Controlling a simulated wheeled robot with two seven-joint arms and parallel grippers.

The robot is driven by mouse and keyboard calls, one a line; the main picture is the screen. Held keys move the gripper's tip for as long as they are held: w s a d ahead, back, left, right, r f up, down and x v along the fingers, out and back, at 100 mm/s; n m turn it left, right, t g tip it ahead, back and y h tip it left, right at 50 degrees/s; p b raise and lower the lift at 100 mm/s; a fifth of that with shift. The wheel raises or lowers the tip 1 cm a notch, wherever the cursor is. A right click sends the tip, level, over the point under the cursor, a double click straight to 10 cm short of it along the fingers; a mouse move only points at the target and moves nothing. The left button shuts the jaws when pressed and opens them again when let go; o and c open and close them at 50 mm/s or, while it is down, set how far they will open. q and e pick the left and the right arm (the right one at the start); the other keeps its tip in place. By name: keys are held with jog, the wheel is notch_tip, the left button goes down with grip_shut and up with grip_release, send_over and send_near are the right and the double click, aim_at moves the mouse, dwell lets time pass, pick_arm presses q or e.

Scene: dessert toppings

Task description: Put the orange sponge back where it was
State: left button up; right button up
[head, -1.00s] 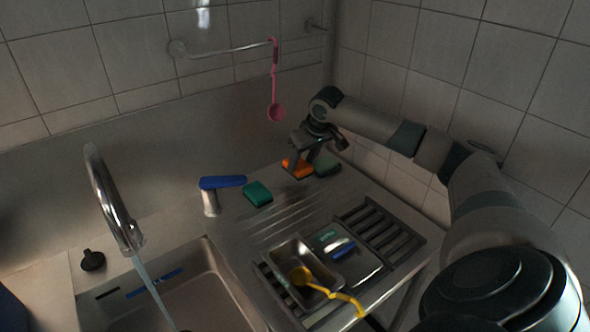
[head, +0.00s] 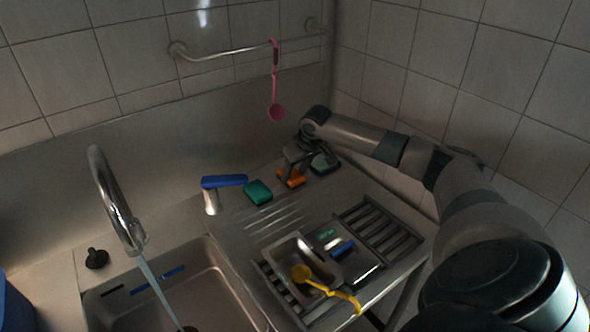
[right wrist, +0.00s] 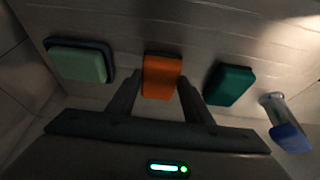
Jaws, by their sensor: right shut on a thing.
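The orange sponge (head: 291,178) is at the back of the steel counter, between a teal sponge (head: 258,192) on its left and a pale green sponge (head: 325,163) on its right. My right gripper (head: 291,172) is over the orange sponge and shut on it. In the right wrist view the orange sponge (right wrist: 162,76) sits between the two fingers (right wrist: 160,95), with the pale green sponge on the left and the teal one on the right. The sponge looks to be at counter level, in line with the others. My left gripper is not in view.
A drying rack (head: 380,228) with metal trays and a yellow ladle (head: 325,289) is in front. The sink (head: 190,290) with running water is at left. A pink ladle (head: 276,110) hangs from the wall rail.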

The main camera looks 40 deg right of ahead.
jog(key=shift+f, duration=0.1)
jog(key=o, duration=0.9)
jog(key=shift+o, duration=0.2)
jog(key=b+v, duration=0.2)
jog(key=v, duration=1)
